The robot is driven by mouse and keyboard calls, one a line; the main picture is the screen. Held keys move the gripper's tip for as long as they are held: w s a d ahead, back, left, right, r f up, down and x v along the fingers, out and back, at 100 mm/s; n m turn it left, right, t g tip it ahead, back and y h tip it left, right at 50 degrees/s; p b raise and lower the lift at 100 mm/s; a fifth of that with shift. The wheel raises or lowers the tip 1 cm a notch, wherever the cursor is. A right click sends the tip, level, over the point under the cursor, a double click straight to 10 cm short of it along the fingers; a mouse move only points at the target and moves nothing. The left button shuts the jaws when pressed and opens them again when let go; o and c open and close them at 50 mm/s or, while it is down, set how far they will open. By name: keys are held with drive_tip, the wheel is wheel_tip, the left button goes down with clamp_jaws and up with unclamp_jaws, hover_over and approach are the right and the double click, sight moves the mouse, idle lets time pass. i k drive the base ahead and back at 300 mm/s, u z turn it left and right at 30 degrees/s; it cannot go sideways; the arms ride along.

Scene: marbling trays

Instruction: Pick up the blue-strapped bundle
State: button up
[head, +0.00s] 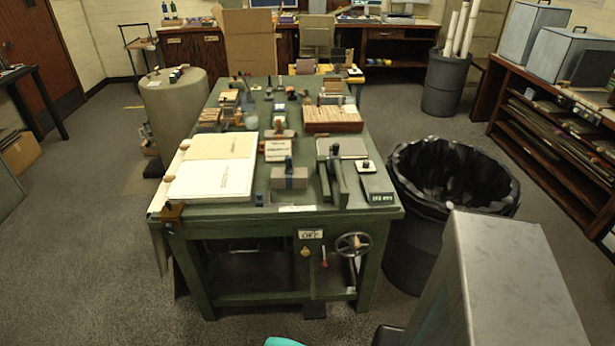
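The blue-strapped bundle (283,179) looks like a grey-brown block with a dark blue band around its middle. It lies flat near the front edge of the green table (240,222), right of the open book. A small dark upright piece shows at its back, and I cannot tell whether it is part of the bundle. My gripper is not in view, so its opening and its distance from the bundle do not show.
An open book (215,165) lies left of the bundle; a green press-like tool (333,180) and a labelled box (376,188) stand right. Several small items crowd the table behind. A black-lined bin (450,180) stands right, a grey metal block (512,290) nearer. The left floor is open.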

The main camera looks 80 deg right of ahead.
sight(282, 178)
drive_tip(key=z, duration=0.65)
drive_tip(key=k, duration=0.6)
drive_tip(key=i, duration=0.6)
drive_tip(key=z, duration=0.05)
